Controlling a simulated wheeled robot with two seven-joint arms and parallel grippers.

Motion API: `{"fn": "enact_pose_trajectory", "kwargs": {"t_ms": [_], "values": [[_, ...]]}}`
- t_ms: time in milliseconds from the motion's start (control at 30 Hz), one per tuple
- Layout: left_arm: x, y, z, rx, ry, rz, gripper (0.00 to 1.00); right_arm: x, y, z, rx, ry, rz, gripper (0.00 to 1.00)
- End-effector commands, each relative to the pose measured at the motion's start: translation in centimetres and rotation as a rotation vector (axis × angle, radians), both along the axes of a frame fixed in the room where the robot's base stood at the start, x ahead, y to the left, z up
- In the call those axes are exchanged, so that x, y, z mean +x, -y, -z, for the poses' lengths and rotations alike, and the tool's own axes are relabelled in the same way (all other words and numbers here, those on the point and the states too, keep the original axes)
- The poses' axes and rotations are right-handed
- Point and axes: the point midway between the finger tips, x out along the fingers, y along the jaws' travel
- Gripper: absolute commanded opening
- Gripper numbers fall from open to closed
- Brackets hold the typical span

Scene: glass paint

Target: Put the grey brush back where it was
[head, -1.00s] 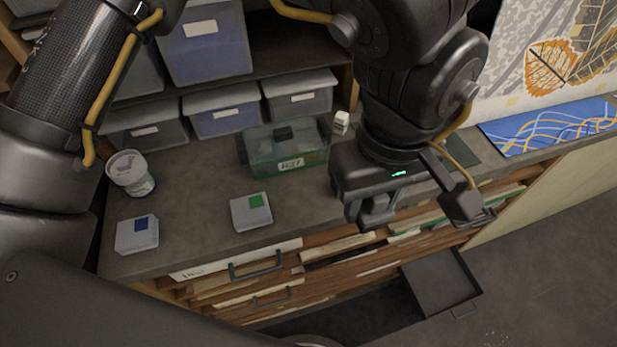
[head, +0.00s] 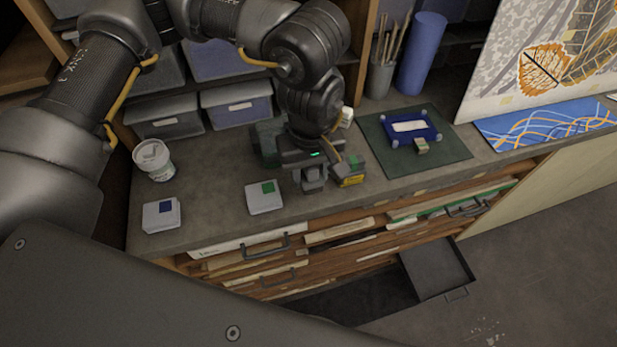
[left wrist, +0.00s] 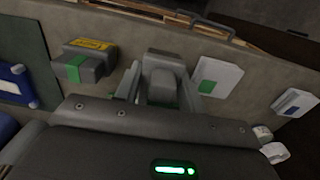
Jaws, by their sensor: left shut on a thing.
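My left gripper (head: 312,183) is over the front part of the grey counter, just right of a white tin with a green label (head: 263,197). In the left wrist view its fingers (left wrist: 160,88) are shut on a grey blocky thing (left wrist: 161,80). Most of that thing is hidden by the hand, and I cannot tell for certain whether it is the grey brush. A pot (head: 379,80) with several brushes upright in it stands at the back of the counter. My right gripper is not in view.
A dark box with yellow and green labels (left wrist: 85,62) is close beside the gripper. A blue-labelled tin (head: 161,215) and a jar (head: 154,160) stand left. A green mat (head: 450,155) lies right. A drawer (head: 438,268) stands open below.

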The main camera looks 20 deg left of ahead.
Motion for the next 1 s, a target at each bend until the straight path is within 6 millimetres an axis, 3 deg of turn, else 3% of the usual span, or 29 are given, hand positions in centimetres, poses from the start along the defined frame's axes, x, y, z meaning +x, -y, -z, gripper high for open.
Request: {"fn": "enact_pose_trajectory", "kwargs": {"t_ms": [300,767,800,967,1000], "values": [[0.4,-0.7,3.5,0.001,-0.003,-0.001,0.18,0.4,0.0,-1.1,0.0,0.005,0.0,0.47],[0.4,-0.6,4.4,0.001,0.001,0.0,0.18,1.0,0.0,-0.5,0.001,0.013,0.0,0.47],[0.4,-0.6,4.4,0.001,0.001,0.0,0.41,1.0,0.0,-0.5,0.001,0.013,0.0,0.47],[0.4,-0.6,4.2,0.001,0.001,0.0,0.61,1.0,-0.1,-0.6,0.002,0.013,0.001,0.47],[0.4,-0.6,4.2,0.001,0.001,0.0,0.61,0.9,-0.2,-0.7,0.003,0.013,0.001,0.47]]}}
